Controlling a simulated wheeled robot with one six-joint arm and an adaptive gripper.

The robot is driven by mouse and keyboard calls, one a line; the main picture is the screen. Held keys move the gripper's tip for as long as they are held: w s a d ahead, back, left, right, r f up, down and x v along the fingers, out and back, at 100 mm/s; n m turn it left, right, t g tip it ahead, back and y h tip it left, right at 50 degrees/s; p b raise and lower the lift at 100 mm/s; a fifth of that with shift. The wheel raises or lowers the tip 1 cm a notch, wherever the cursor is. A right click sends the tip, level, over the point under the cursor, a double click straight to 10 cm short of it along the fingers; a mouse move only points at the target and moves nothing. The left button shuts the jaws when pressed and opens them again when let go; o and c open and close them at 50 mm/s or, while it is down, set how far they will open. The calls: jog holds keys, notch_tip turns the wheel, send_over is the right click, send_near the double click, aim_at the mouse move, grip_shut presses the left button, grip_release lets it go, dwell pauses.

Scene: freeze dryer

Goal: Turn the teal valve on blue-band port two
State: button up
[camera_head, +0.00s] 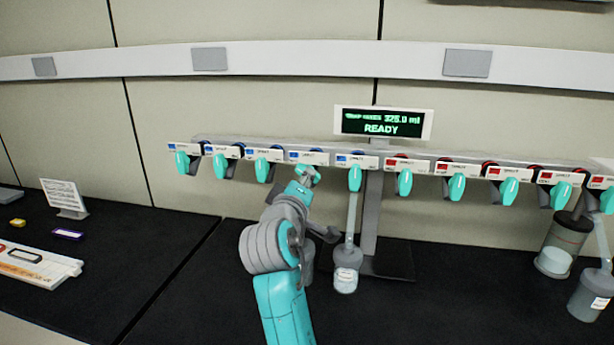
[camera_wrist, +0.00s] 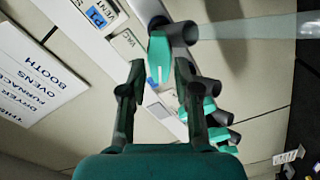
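The manifold (camera_head: 280,146) runs along the wall with a row of teal valves. The left ports have blue labels, the right ones red. My gripper (camera_head: 306,182) is at the fourth blue-labelled port from the left and partly hides its teal valve (camera_head: 309,171). In the wrist view a teal valve (camera_wrist: 160,58) lies between the tips of my open gripper (camera_wrist: 160,70). I cannot tell whether the fingers touch it. A blue P1 label (camera_wrist: 97,17) shows on the adjacent plate. The number of the valve between my fingers is not readable.
A flask (camera_head: 346,279) hangs from the fifth blue port, close right of my arm. A display (camera_head: 382,123) above reads READY. A white sign (camera_head: 64,197) and small items are on the left bench.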

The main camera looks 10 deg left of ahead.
jog(key=shift+w+d, duration=0.1)
jog(key=shift+w, duration=1.55)
grip_shut()
jog(key=m, duration=0.5)
jog(key=shift+f+m, duration=0.1)
jog(key=shift+m, duration=0.3)
jog(key=m, duration=0.5)
jog(key=shift+a+m, duration=0.2)
jog(key=shift+m, duration=0.2)
